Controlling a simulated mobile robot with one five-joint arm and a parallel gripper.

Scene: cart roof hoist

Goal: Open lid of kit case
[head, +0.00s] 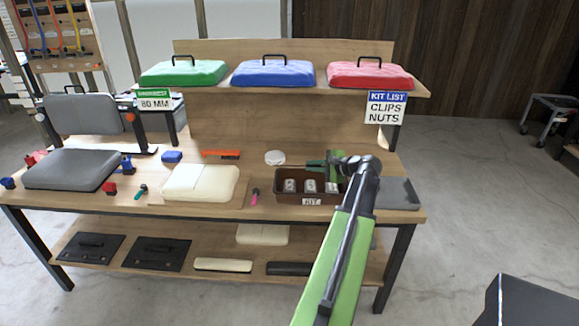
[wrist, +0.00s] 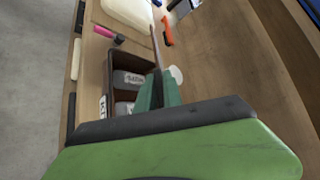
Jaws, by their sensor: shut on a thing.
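The brown kit case (head: 289,199) stands on the bench top with a KIT label on its front. Its inside shows, with several grey labelled cans (head: 310,186) in it. In the wrist view, the case (wrist: 112,58) lies left of my fingers, with grey cans (wrist: 127,79) inside. A thin brown panel, apparently the lid (wrist: 156,45), stands raised along the case's rear side, seen nearly edge-on. My green gripper (wrist: 157,75) is shut on this lid. In the head view my gripper (head: 316,163) is over the case's rear, and my arm hides its right part.
A grey tray (head: 398,194) lies right of the case. A shelf with green, blue and red cases (head: 371,76) overhangs the rear.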

